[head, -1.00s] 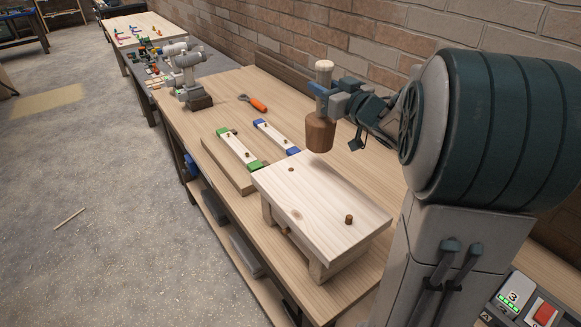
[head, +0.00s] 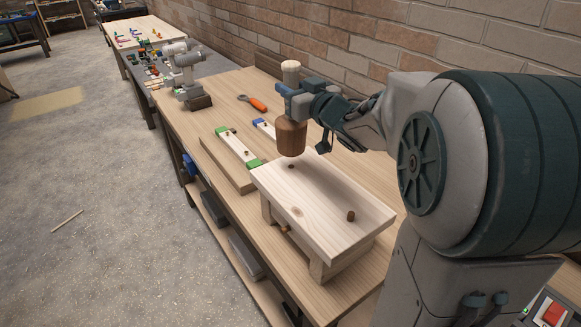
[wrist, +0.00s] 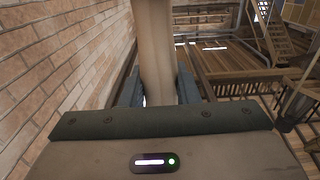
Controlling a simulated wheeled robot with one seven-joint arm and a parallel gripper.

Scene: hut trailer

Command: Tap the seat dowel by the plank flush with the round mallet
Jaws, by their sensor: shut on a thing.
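My gripper (head: 294,98) is shut on the handle of the round mallet (head: 291,137). The mallet hangs upright with its brown wooden head down, above the far end of the pale stool seat (head: 318,198). In the wrist view the mallet's handle (wrist: 158,60) stands between the two fingers. One dowel (head: 291,166) shows as a dark spot on the seat just below the mallet head, near the plank with green ends (head: 238,147). It looks low, but I cannot tell whether it is flush.
A plank with blue ends (head: 263,129) lies partly hidden behind the mallet. An orange-handled tool (head: 257,104) and a small grey machine (head: 186,75) are farther along the workbench (head: 228,89). A brick wall runs along the bench's right side.

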